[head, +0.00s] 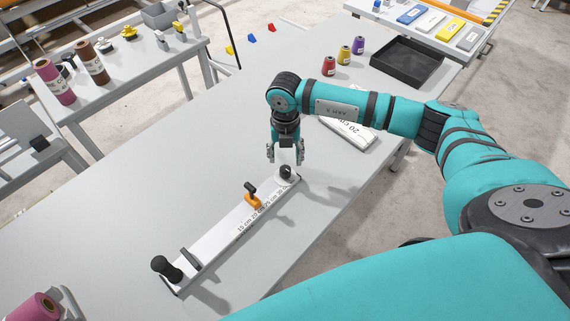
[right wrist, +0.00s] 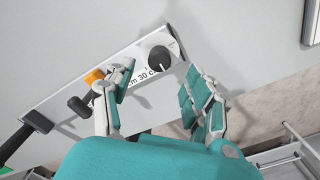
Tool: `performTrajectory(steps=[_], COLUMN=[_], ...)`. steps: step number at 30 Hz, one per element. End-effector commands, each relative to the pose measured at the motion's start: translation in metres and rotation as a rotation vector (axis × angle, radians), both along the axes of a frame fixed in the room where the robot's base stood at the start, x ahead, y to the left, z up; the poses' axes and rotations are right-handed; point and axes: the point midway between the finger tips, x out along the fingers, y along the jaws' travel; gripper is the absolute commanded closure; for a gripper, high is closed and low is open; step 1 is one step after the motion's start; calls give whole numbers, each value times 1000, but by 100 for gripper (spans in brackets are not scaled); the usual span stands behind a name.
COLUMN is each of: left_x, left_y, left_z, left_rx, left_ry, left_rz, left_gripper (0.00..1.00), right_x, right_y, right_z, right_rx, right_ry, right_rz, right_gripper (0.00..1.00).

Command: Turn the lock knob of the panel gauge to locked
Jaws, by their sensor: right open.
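The panel gauge (head: 222,233) is a long white bar lying on the grey table, with centimetre marks along it. A round black lock knob (head: 286,172) sits at its far right end; it also shows in the right wrist view (right wrist: 154,57), with a pale pointer line on it. An orange slider (head: 253,200) with a black lever sits along the bar, and a black handle (head: 166,268) is at the near left end. My right gripper (head: 286,153) is open and empty, pointing down just above the lock knob. In the right wrist view its fingers (right wrist: 160,92) are spread apart. My left gripper is out of view.
The table (head: 190,190) is clear left of the gauge. A white labelled stack (head: 348,132) lies behind my right arm. Red, yellow and purple spools (head: 344,55) and a black tray (head: 406,62) stand at the far end.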

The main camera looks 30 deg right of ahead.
Motion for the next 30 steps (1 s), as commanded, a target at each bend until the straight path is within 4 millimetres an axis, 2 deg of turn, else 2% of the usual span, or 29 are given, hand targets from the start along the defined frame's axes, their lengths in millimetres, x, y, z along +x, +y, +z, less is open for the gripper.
performTrajectory(steps=[1,3,6,9,12,18,23,30], left_x=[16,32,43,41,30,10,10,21], left_y=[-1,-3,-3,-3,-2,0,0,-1], left_z=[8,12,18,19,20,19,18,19], left_rx=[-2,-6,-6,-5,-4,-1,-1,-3], left_ry=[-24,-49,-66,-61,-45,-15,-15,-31], left_rz=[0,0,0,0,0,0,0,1], left_gripper=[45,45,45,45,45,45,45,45], right_x=[-2,-1,-1,-1,-1,0,0,0], right_y=[0,1,0,1,0,0,0,0], right_z=[-9,-23,-41,-54,-63,-69,-69,-68], right_rx=[-1,0,0,1,2,1,1,1], right_ry=[6,4,3,3,1,0,0,0], right_rz=[-1,-1,-1,0,0,1,1,0], right_gripper=[45,45,45,45,45,45,45,77])
